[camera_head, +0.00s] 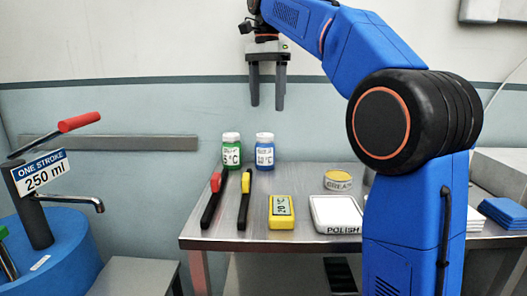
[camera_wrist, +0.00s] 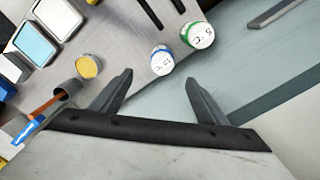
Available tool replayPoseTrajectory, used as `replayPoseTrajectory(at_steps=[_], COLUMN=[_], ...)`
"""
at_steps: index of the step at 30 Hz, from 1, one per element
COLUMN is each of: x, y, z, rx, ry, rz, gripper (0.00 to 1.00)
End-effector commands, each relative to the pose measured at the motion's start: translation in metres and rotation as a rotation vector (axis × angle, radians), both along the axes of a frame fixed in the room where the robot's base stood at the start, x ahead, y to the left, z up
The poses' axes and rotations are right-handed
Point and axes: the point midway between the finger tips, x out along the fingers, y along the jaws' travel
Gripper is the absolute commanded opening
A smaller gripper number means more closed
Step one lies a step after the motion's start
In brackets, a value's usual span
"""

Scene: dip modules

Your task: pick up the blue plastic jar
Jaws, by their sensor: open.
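The blue plastic jar (camera_head: 265,151) has a white lid and a white label and stands upright near the back edge of the metal table. In the wrist view its white lid with a blue rim (camera_wrist: 162,62) shows from above, between and beyond the fingertips. My gripper (camera_head: 267,107) hangs above the jar, pointing down, open and empty. Its two spread fingers also show in the wrist view (camera_wrist: 158,78). A green jar (camera_head: 231,151) stands close to the left of the blue one, and its lid (camera_wrist: 198,36) also shows in the wrist view. Nothing hides the jar.
A blue drum with a pump (camera_head: 75,255) stands at left. The wall is close behind the jars.

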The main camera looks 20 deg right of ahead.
Motion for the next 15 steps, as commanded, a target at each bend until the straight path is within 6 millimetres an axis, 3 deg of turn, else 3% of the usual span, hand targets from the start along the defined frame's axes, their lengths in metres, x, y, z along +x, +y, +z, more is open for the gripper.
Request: replayPoseTrajectory(at_steps=[15], x=[-0.001], y=[0.000], z=[-0.088], rx=[0.000], ry=[0.001], rz=[0.002], gripper=[0.68])
